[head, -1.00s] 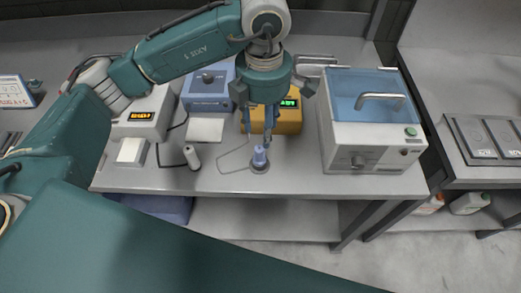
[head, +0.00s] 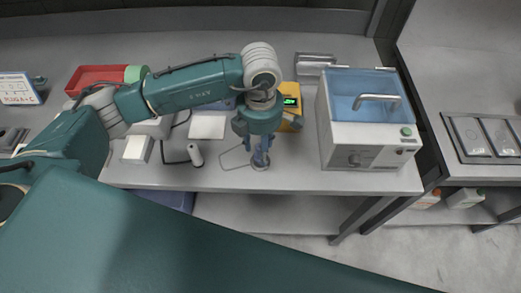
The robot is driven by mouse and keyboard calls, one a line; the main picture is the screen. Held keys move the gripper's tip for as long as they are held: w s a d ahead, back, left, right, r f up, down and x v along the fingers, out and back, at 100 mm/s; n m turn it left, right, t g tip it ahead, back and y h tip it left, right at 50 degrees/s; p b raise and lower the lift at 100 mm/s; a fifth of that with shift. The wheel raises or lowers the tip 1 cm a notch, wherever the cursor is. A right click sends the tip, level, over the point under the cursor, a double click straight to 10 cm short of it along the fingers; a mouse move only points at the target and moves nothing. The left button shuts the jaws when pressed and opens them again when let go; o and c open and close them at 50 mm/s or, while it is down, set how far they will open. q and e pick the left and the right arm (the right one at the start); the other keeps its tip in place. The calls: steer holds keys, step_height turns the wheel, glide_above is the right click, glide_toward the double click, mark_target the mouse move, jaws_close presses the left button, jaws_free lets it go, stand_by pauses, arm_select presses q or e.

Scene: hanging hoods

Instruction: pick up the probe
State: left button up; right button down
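The probe (head: 260,160) is a small blue upright piece in a round grey holder near the bench's front edge, in the head view. A thin grey cable loop lies to its left. My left gripper (head: 259,147) points down right over the probe, its blue fingers apart on either side of its upper part. The fingers look open, and I cannot see clear contact. The gripper body hides part of the yellow meter (head: 291,100) with a green display behind it. My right gripper is not in view.
A white box with a blue lid (head: 365,95) stands close on the right. A red tray (head: 92,77) is at the back left.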

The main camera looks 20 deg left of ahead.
arm_select(q)
jaws_close()
steer(key=shift+r, duration=0.1)
